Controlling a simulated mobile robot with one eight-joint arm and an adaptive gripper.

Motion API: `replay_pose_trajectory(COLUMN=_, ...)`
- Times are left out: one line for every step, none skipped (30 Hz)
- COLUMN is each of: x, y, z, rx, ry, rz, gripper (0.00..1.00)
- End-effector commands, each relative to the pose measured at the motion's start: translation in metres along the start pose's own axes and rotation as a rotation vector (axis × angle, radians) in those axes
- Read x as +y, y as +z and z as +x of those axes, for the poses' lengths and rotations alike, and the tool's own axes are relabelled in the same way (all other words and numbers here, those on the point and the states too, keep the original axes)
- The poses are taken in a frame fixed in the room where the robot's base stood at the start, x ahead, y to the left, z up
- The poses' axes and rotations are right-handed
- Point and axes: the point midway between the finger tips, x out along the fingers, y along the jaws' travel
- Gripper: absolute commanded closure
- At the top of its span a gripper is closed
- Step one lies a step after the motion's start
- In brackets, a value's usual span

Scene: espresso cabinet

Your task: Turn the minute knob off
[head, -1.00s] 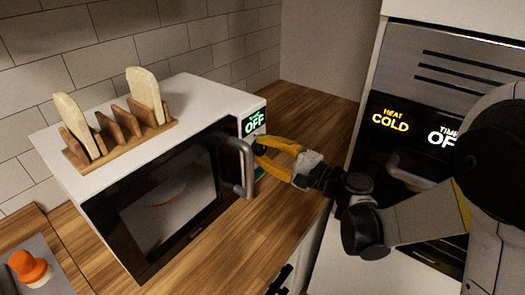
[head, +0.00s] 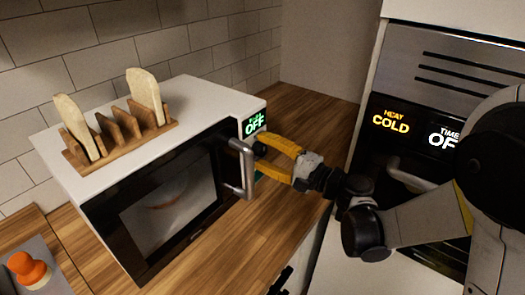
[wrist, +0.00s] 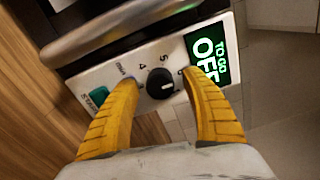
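The microwave (head: 110,215) has a control panel on its right, and its green display (head: 255,123) reads OFF. In the wrist view the display (wrist: 206,52) reads "TO GO OFF". The round black minute knob (wrist: 160,84) has a white pointer mark and sits on the white panel (wrist: 125,72), with numbers and "MIN" printed around it. My gripper (wrist: 158,78) is open, its two yellow fingers on either side of the knob in the wrist view, with gaps showing. Contact cannot be told. In the head view my gripper (head: 257,154) is at the panel, right of the door handle (head: 242,168).
A green button (wrist: 98,97) is beside the left finger. A wooden rack (head: 122,143) with bread slices stands on the microwave. An oven (head: 425,90) with COLD and OFF displays is at right. The wooden counter (head: 310,110) behind my gripper is clear.

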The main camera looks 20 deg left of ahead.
Motion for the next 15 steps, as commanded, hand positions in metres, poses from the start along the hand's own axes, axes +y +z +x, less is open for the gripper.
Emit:
replay_pose_trajectory(x=0.0, y=0.0, z=0.0, rx=0.0, ry=0.0, rz=0.0, gripper=0.45)
replay_pose_trajectory(x=0.0, y=0.0, z=0.0, rx=0.0, ry=0.0, rz=0.0, gripper=0.45)
replay_pose_trajectory(x=0.0, y=0.0, z=-0.001, rx=0.001, ry=0.0, rz=0.0, gripper=0.45)
replay_pose_trajectory(x=0.0, y=-0.001, z=-0.002, rx=0.001, ry=0.0, rz=0.0, gripper=0.45)
replay_pose_trajectory(x=0.0, y=-0.001, z=-0.004, rx=0.002, ry=0.0, rz=0.0, gripper=0.45)
replay_pose_trajectory(x=0.0, y=-0.001, z=-0.008, rx=0.003, ry=0.0, rz=0.0, gripper=0.45)
replay_pose_trajectory(x=0.0, y=-0.001, z=-0.012, rx=0.003, ry=0.0, rz=0.0, gripper=0.45)
replay_pose_trajectory(x=0.0, y=-0.001, z=-0.017, rx=0.003, ry=0.0, rz=0.0, gripper=0.45)
replay_pose_trajectory(x=0.0, y=-0.001, z=-0.025, rx=0.004, ry=-0.001, rz=0.0, gripper=0.45)
replay_pose_trajectory(x=0.0, y=-0.001, z=-0.031, rx=0.005, ry=-0.001, rz=0.0, gripper=0.45)
replay_pose_trajectory(x=0.0, y=-0.001, z=-0.038, rx=0.004, ry=-0.001, rz=0.0, gripper=0.45)
replay_pose_trajectory(x=0.0, y=-0.002, z=-0.047, rx=0.005, ry=-0.001, rz=0.0, gripper=0.45)
replay_pose_trajectory(x=0.0, y=-0.002, z=-0.054, rx=0.005, ry=-0.001, rz=0.0, gripper=0.45)
replay_pose_trajectory(x=0.0, y=-0.001, z=-0.061, rx=0.006, ry=-0.001, rz=0.0, gripper=0.45)
replay_pose_trajectory(x=0.0, y=-0.001, z=-0.07, rx=0.005, ry=-0.001, rz=0.0, gripper=0.45)
